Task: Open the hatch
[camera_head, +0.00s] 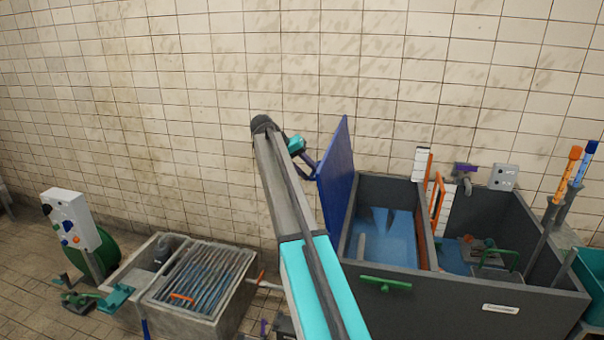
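The hatch, a blue panel (337,178), stands nearly upright at the left edge of a dark grey tank (470,312). The tank's left compartment below it is uncovered and shows blue water. My arm reaches up from the bottom middle, and its wrist bends to the right at the top. My gripper (312,172) is small and dark at the left side of the hatch, close to its left edge. I cannot tell whether it touches the panel or whether its fingers are open. A green handle (386,284) is on the tank's front wall.
The tank's right compartment holds pipes and a green-handled part (497,255). An orange ladder-like frame (437,205) stands at the divider. A grated concrete basin (200,283) and a white control box (70,218) are at left. The tiled wall is close behind.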

